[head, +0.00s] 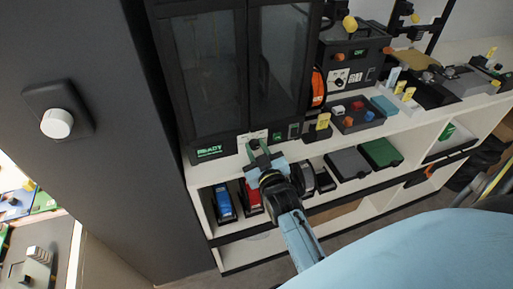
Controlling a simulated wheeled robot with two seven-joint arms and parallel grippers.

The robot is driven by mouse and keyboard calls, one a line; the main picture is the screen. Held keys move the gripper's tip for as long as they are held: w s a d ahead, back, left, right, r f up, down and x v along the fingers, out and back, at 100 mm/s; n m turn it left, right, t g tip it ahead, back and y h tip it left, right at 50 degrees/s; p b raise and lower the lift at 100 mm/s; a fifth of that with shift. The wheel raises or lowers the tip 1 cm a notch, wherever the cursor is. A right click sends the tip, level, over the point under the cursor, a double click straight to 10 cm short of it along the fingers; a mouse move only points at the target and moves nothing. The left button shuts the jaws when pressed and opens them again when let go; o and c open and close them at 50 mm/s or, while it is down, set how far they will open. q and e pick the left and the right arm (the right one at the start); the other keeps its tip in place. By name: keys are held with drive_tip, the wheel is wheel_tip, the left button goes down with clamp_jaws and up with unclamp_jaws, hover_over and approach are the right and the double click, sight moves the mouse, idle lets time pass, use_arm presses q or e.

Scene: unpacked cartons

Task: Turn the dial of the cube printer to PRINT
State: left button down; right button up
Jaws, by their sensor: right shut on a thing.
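The cube printer (222,75) is a tall dark cabinet with two glass doors, standing on the white shelf unit. A green READY text (210,151) glows on the display low on its front. My right gripper (258,149) reaches up to the lower front panel, its green-tipped fingers shut at the dark dial (254,142). The dial sits on a pale label plate and is mostly hidden by the fingers. I cannot read its markings or which way it points. My left gripper is not in view.
A white round knob (57,123) sits on the dark wall at left. A dark device (350,52) and a tray with coloured buttons (357,115) stand right of the printer. Blue (223,202) and red (251,196) items lie on the shelf below. The floor in front looks clear.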

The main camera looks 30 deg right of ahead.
drive_tip(key=o, duration=1)
drive_tip(key=shift+s+a+p, duration=0.1)
drive_tip(key=shift+s+p, duration=0.2)
drive_tip(key=shift+s, duration=0.1)
drive_tip(key=p+v, duration=0.4)
drive_tip(key=v, duration=0.8)
drive_tip(key=shift+s+p, duration=0.3)
drive_tip(key=shift+p, duration=0.1)
drive_tip(key=shift+f, duration=0.1)
